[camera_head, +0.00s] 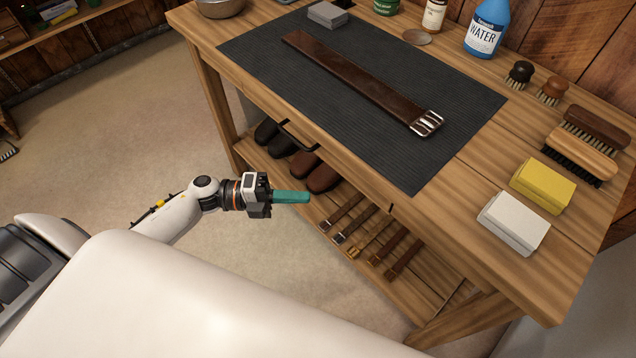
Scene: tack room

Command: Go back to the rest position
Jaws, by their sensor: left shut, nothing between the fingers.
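My left gripper (291,197) has teal fingers, closed together with nothing between them. It is in front of the wooden workbench (400,222), below the level of its top. It points right, toward the bench's lower shelf, and seems apart from the bench. My right gripper is not in view. A brown leather strap (360,80) with a metal buckle lies flat on the dark ribbed mat (440,150) on the bench.
A yellow sponge (543,186), a white block (513,222) and several brushes (585,140) lie at the bench's right. A blue water bottle (487,28) stands at the back. Shoes (323,172) and straps are on the lower shelf.

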